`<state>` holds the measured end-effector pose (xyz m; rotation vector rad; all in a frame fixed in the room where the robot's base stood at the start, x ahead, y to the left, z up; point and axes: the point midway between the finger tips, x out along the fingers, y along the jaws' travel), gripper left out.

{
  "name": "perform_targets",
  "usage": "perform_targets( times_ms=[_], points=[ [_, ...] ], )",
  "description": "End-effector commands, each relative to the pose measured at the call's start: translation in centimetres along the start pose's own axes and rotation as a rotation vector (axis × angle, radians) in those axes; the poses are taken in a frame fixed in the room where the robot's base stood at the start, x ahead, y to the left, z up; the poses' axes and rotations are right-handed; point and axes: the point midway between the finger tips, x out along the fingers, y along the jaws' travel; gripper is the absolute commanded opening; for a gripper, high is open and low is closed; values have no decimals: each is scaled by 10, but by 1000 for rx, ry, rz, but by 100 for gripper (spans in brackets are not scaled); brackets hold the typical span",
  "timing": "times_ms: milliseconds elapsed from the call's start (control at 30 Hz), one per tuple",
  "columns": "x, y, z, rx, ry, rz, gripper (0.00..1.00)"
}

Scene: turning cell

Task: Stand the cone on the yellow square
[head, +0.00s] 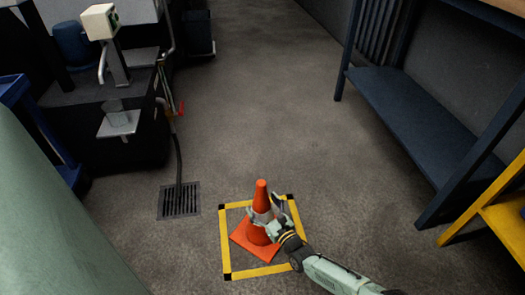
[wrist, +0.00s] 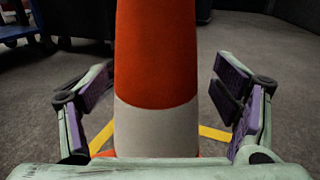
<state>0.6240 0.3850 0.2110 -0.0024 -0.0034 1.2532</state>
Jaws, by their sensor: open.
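The orange cone (head: 261,193) with a pale band stands upright on the floor inside the yellow square (head: 229,243), a taped outline with black corners. Its square base (head: 252,245) is turned relative to the outline and lies within it, close to the left side. My gripper (head: 267,211) is at the cone's middle, with its fingers on either side of it. In the wrist view the cone (wrist: 156,60) rises between the two open fingers (wrist: 160,105), with a visible gap on each side. The cone's base is mostly hidden there.
A floor drain grate (head: 179,200) lies left of the square, with a hose running to it from a dark machine (head: 120,150). A blue shelf unit (head: 415,120) and a yellow frame (head: 490,215) stand at the right. The floor (head: 255,90) beyond the square is clear.

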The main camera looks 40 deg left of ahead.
Motion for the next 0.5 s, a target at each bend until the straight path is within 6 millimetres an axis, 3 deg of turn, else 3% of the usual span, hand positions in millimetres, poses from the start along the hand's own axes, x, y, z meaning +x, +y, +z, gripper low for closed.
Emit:
perform_targets(
  times_ms=[167,500],
  points=[
    [-18,-2,1,-1,1,-2,82],
    [-89,-2,0,-1,2,-2,82]
  ],
)
